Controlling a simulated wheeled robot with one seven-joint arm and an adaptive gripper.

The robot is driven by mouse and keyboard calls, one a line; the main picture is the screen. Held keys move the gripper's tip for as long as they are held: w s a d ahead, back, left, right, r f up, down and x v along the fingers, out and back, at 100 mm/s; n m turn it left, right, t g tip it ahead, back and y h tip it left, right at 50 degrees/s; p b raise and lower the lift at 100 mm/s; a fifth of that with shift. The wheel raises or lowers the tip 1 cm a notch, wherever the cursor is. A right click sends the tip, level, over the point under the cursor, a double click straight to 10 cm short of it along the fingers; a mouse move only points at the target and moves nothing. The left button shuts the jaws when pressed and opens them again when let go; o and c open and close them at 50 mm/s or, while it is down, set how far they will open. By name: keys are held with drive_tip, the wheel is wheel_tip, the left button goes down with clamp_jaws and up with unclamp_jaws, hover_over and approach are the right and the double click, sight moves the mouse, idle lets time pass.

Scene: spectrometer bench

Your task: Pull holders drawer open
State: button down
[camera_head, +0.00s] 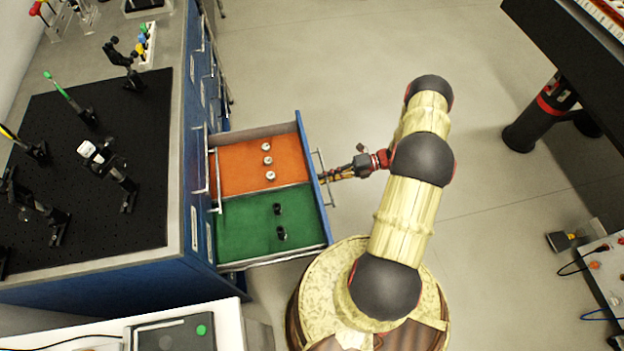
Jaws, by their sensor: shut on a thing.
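The open drawer (327,220) sticks out to the right from the blue cabinet (200,235). Its floor has an orange section (235,170) with several small silver parts and a green section (245,235) with two black holders (280,233). A metal bar handle (320,165) runs along the drawer's front. My gripper (328,177) is shut on this handle, reaching it from the right. The exact finger contact is small in this view.
A black breadboard (100,200) with optics mounts covers the cabinet top. Other closed drawers with bar handles line the cabinet side. A white bench with a device (170,335) stands at the bottom left. A black table leg (540,120) stands at the right. The grey floor (320,60) beyond the drawer is clear.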

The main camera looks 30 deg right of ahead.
drive_tip(key=shift+v, duration=0.8)
drive_tip(key=shift+f, duration=0.15)
drive_tip(key=c, duration=2)
unclamp_jaws()
drive_tip(key=v, duration=1.2)
